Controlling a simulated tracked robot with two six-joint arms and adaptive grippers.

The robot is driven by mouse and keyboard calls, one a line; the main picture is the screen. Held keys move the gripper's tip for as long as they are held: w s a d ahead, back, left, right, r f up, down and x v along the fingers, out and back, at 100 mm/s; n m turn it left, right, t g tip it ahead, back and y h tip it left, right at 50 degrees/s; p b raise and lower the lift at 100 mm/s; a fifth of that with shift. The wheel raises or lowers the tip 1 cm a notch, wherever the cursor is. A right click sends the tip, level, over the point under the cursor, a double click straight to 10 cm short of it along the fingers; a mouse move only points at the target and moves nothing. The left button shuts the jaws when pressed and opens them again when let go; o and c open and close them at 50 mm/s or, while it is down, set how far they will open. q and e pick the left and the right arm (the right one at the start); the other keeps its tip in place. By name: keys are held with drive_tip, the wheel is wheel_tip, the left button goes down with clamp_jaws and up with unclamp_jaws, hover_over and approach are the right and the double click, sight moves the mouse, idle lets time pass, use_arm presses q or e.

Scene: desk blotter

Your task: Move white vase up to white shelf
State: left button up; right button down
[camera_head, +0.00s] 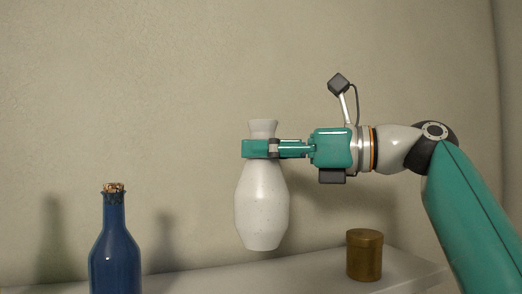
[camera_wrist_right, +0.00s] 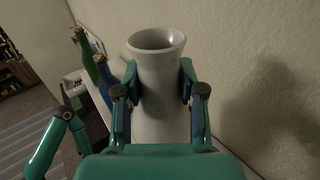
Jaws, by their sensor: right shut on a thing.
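The white vase (camera_head: 262,205) hangs upright in the head view, held around its upper part below the flared rim. My right gripper (camera_head: 262,149) comes in from the right and is shut on it. The right wrist view shows the vase (camera_wrist_right: 157,60) with its open mouth between the two fingers of my right gripper (camera_wrist_right: 158,88). The white shelf (camera_head: 310,270) lies below; the vase's base appears above its surface. My left gripper is not in the head view.
A blue bottle (camera_head: 115,250) with a cork stands at the left. A brown-gold canister (camera_head: 364,256) stands on the shelf at the right. The shelf between them looks clear. A plain wall (camera_head: 150,80) rises behind. A green bottle (camera_wrist_right: 88,62) shows in the right wrist view.

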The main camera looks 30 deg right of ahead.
sight(287, 202)
drive_tip(key=shift+s+d+f, duration=0.1)
drive_tip(key=shift+s+f, duration=0.2)
drive_tip(key=shift+f, duration=0.3)
drive_tip(key=shift+w+f, duration=0.1)
drive_tip(key=shift+f, duration=2.5)
drive_tip(key=shift+f+b, duration=0.35)
drive_tip(key=shift+f, duration=0.15)
drive_tip(key=c, duration=0.6)
unclamp_jaws()
drive_tip(key=v, duration=1.2)
